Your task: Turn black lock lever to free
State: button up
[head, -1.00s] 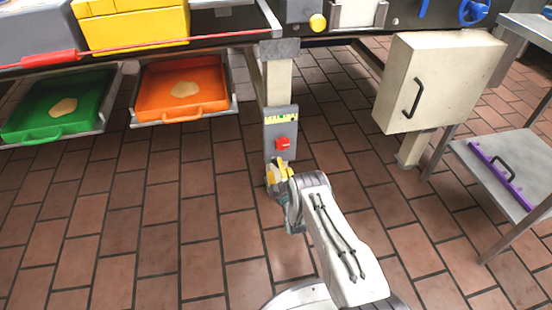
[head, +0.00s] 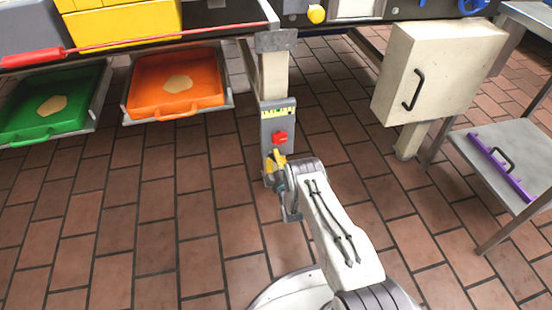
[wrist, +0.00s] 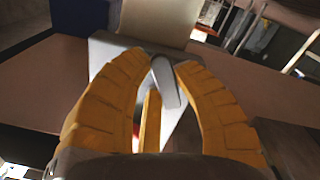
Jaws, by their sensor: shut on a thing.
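A grey panel (head: 278,122) is fixed on the post below the counter, with a red knob (head: 280,138) and a yellow-and-black strip above it. My gripper (head: 275,160) is at the panel's lower end, just below the red knob. In the wrist view its yellow fingers (wrist: 163,66) close around a dark grey lever (wrist: 168,84), which appears to be the black lock lever. The lever stands tilted between the fingertips. In the head view the gripper hides the lever. A thin yellow bar (wrist: 151,122) shows behind it, between the fingers.
An orange tray (head: 138,104) and a green tray (head: 12,135) hang under the counter at left. A cream box (head: 445,75) with a black handle stands at right, near a grey table (head: 480,143) with a purple bar (head: 483,151). The tiled floor around my base is clear.

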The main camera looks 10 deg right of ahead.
jog(key=shift+f, duration=0.1)
grip_shut()
jog(key=m, duration=0.4)
jog(key=shift+a+f+m, duration=0.3)
jog(key=shift+a+f, duration=0.05)
jog(key=shift+a, duration=0.05)
jog(key=o, duration=0.7)
grip_release()
jog(key=shift+r, duration=0.1)
jog(key=shift+s, duration=0.1)
